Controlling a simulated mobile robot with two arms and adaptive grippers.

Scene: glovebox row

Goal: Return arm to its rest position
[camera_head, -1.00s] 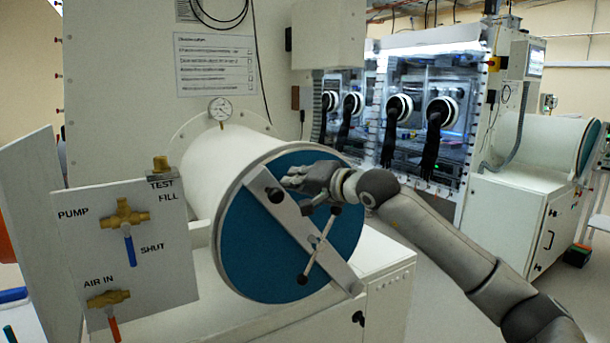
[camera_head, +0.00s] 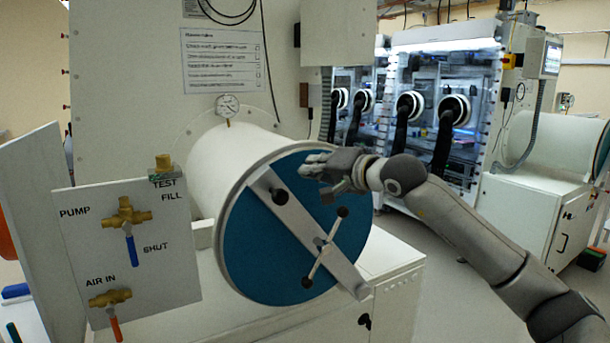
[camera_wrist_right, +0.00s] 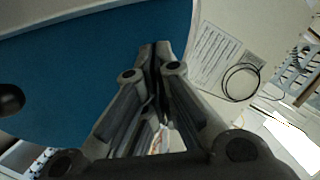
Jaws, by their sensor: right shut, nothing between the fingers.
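My right arm (camera_head: 470,225) reaches in from the right in the head view. My right gripper (camera_head: 310,165) is shut and empty, in front of the upper right part of the blue round door (camera_head: 250,245) of the white antechamber cylinder (camera_head: 215,165). The gripper overlaps the door's rim in the picture; I see no grip on anything. In the right wrist view its fingertips (camera_wrist_right: 155,50) are together, with the blue door (camera_wrist_right: 90,60) behind them. My left gripper is not in view.
A diagonal bar (camera_head: 335,270) with a T-handle (camera_head: 325,245) crosses the door. A valve panel (camera_head: 130,240) stands at the left with brass valves and blue and red levers. A glovebox with black gloves (camera_head: 445,140) and another antechamber (camera_head: 560,145) stand at the back right.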

